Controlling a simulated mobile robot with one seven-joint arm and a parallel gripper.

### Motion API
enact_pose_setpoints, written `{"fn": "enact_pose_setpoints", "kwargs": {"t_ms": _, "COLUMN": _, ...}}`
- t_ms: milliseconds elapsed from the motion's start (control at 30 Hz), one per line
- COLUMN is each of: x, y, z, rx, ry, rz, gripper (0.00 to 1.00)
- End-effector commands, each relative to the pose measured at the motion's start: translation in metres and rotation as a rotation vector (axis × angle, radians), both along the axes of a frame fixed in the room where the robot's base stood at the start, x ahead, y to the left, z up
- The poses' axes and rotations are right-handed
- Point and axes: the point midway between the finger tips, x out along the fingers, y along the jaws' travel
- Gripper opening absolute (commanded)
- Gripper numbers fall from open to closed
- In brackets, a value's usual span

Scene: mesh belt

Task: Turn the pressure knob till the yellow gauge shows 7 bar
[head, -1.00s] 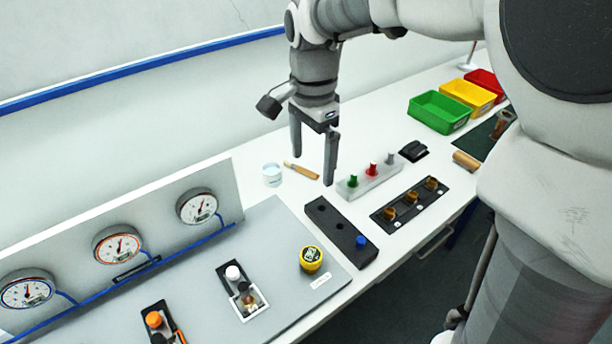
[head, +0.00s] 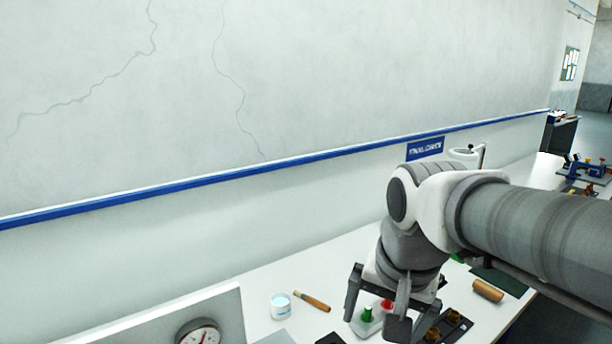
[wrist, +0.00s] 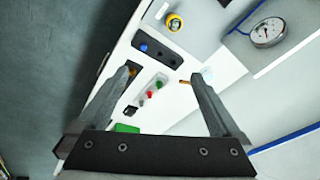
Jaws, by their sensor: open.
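A knob with a yellow ring (wrist: 174,22) and dark top shows at the top of the wrist view, on the grey board. One white-faced gauge (wrist: 267,32) with a red needle stands at the wrist view's upper right; its reading is too small to tell. A gauge (head: 198,334) at the bottom edge of the head view is partly cut off. I cannot tell which gauge is the yellow one. My gripper (wrist: 160,78) is open and empty, well apart from the knob. In the head view my gripper (head: 376,312) is above the bench, by the coloured pegs.
A black block (wrist: 160,53) with a blue knob lies between my gripper and the yellow knob. A pale peg block (wrist: 150,92) holds green and red pegs. A white cup (head: 281,305) and a wooden-handled tool (head: 312,301) lie near the wall. A wooden cylinder (head: 488,290) lies at right.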

Motion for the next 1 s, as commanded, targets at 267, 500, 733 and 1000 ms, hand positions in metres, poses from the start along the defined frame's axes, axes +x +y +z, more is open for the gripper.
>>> {"fn": "enact_pose_setpoints", "kwargs": {"t_ms": 267, "x": -0.052, "y": -0.028, "z": -0.031, "rx": -0.124, "ry": -0.165, "rz": 0.276, "gripper": 1.0}}
{"fn": "enact_pose_setpoints", "kwargs": {"t_ms": 500, "x": -0.068, "y": -0.036, "z": -0.043, "rx": -0.193, "ry": -0.221, "rz": 0.387, "gripper": 0.87}}
{"fn": "enact_pose_setpoints", "kwargs": {"t_ms": 733, "x": -0.069, "y": -0.036, "z": -0.043, "rx": -0.198, "ry": -0.223, "rz": 0.396, "gripper": 0.77}}
{"fn": "enact_pose_setpoints", "kwargs": {"t_ms": 1000, "x": -0.069, "y": -0.036, "z": -0.043, "rx": -0.197, "ry": -0.223, "rz": 0.396, "gripper": 0.5}}
